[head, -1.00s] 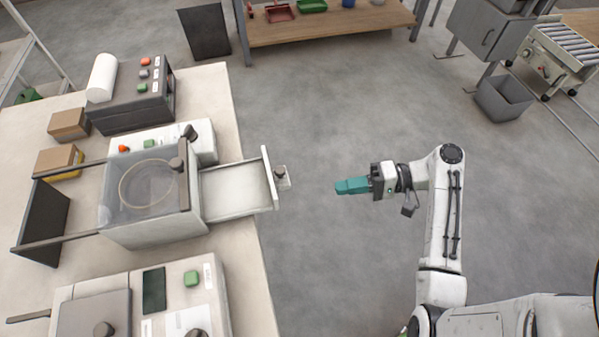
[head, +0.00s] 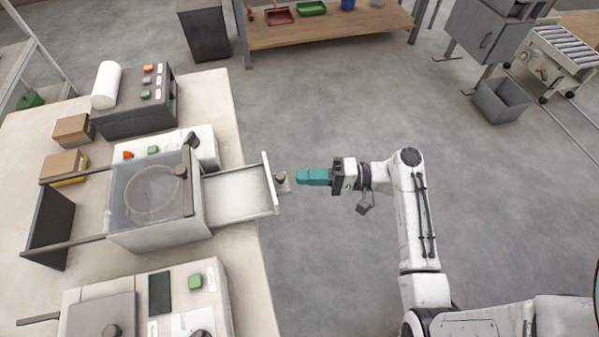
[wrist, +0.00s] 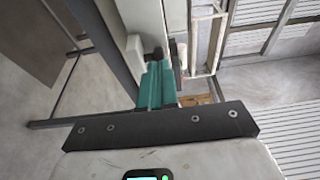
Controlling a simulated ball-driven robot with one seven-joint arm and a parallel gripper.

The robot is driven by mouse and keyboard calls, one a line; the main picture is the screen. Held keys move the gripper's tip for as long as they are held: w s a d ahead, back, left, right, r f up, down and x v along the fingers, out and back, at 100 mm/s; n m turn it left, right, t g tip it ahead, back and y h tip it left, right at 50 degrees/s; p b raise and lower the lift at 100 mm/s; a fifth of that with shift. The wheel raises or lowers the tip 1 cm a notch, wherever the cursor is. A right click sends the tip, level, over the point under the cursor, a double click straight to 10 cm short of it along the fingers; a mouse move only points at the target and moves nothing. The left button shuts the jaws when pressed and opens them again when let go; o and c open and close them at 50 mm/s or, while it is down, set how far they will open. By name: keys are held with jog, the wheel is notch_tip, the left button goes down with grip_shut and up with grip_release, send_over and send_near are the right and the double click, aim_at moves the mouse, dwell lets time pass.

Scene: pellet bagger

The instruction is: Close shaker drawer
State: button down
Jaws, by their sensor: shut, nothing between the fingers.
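The shaker (head: 150,236) is a grey box with a clear lid on the bench at the left of the head view. Its drawer (head: 236,192) is pulled out to the right, past the bench edge, and looks empty. A dark knob (head: 280,175) sits on the drawer's front panel. My gripper (head: 300,176), with teal fingers, is shut and empty. It points left at the knob, a small gap to its right. In the wrist view the teal fingers (wrist: 157,86) are together, with a dark knob-like shape (wrist: 154,54) just beyond their tips.
The bench (head: 240,262) also carries a button box (head: 135,110) behind the shaker and another device (head: 170,300) in front. Open floor (head: 330,110) lies right of the bench. A wooden table (head: 330,28) and a grey bin (head: 500,100) stand farther back.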

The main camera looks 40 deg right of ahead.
aim_at(234, 200)
jog(key=shift+x, duration=1.1)
jog(key=w+a, duration=0.2)
jog(key=a, duration=0.2)
jog(key=w+a, duration=0.3)
jog(key=a, duration=0.1)
jog(key=w+a, duration=0.2)
jog(key=a, duration=0.3)
jog(key=shift+w, duration=0.3)
jog(key=shift+w+a, duration=0.1)
jog(key=shift+a, duration=0.2)
jog(key=shift+a+r, duration=0.1)
